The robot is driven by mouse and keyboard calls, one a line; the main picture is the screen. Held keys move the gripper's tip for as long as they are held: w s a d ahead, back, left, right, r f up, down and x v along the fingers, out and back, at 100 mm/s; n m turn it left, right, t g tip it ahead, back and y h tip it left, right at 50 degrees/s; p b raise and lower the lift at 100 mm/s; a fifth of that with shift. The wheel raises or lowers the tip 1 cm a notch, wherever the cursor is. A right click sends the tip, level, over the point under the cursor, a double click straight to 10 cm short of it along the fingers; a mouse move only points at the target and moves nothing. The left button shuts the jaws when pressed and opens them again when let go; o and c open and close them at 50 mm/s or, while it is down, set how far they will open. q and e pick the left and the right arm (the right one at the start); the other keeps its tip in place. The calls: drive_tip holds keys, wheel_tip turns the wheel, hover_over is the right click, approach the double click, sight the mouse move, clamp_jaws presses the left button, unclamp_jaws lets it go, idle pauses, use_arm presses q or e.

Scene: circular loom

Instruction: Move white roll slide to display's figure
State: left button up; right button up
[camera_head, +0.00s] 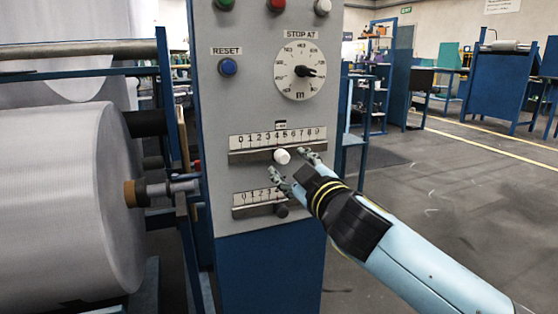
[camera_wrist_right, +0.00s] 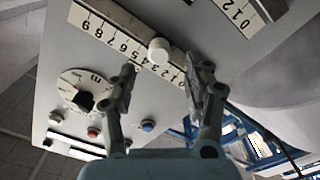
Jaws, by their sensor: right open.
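The white roll slide knob (camera_head: 282,156) sits on the upper numbered scale (camera_head: 250,143) of the grey panel, below about the 4 and 5 in the head view. A small dark display (camera_head: 280,125) is above that scale; its figure is too small to read. My right gripper (camera_head: 293,167) is open in front of the panel, with one finger on each side of the knob and a little below it. In the right wrist view the white knob (camera_wrist_right: 159,50) shows beyond and between the open fingertips (camera_wrist_right: 160,76). Whether they touch it is unclear. My left gripper is not in view.
A lower scale (camera_head: 250,204) with a dark knob (camera_head: 282,211) is just under my right gripper. Above are a dial (camera_head: 300,69), a blue reset button (camera_head: 228,67) and coloured buttons. A large white fabric roll (camera_head: 70,200) stands left.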

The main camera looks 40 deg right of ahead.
sight(284, 159)
drive_tip(key=x, duration=0.6)
drive_tip(key=shift+s+d+f, duration=0.1)
clamp_jaws()
